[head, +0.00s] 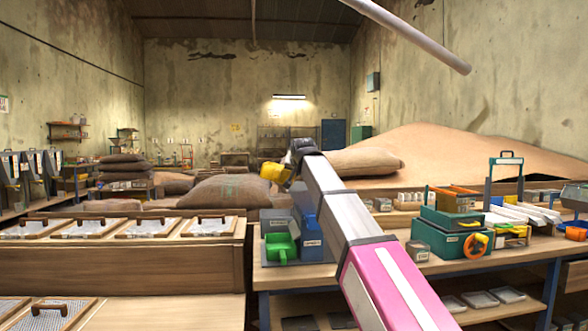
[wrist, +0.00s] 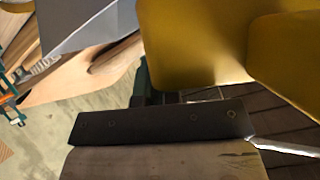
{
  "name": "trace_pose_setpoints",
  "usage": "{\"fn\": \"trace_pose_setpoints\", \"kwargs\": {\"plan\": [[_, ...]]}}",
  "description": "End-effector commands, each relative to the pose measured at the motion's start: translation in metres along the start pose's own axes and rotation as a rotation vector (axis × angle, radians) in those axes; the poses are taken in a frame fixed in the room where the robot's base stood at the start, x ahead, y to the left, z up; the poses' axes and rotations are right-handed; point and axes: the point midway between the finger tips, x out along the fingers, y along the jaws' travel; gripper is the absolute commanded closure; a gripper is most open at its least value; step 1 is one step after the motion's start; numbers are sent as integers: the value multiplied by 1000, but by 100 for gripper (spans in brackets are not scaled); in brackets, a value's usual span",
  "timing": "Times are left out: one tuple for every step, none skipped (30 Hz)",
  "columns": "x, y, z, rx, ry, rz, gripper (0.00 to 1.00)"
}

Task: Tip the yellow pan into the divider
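The yellow pan (head: 273,172) is up in the air at the far end of my arm. In the wrist view the yellow pan (wrist: 195,42) fills the top right, close to the camera. My gripper (head: 288,168) appears shut on it, though the fingertips are hidden. The pan looks tilted; its contents cannot be seen. What looks like the divider (head: 312,247), a blue-grey box, stands on the bench below, partly hidden behind my arm. A green pan (head: 281,249) sits at its front left. The yellow pan is above and apart from this box.
Green boxes (head: 438,238) and orange-topped trays stand right of my arm on the workbench (head: 470,268). Wooden lidded bins (head: 120,265) line the left. Sacks (head: 225,190) and a large tan heap (head: 480,155) lie behind. A pale pole (head: 410,35) hangs at the top right.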

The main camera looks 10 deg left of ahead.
Motion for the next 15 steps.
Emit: {"fn": "trace_pose_setpoints", "kwargs": {"plan": [[1,2,1,7,1,-4,100],[1,4,2,11,1,-6,100],[2,5,3,16,0,-9,100],[3,6,4,20,-1,-11,100],[3,7,5,24,-2,-13,100],[4,9,6,29,-3,-16,100],[4,10,4,53,-6,-28,100],[4,10,3,83,-11,-44,100],[3,10,2,119,-17,-63,100],[3,11,2,147,-22,-78,100],[2,11,1,173,-27,-92,100],[2,11,0,211,-33,-114,100],[2,12,0,240,-38,-129,100],[2,12,-1,271,-44,-147,100],[1,13,-2,313,-51,-169,100]]}}
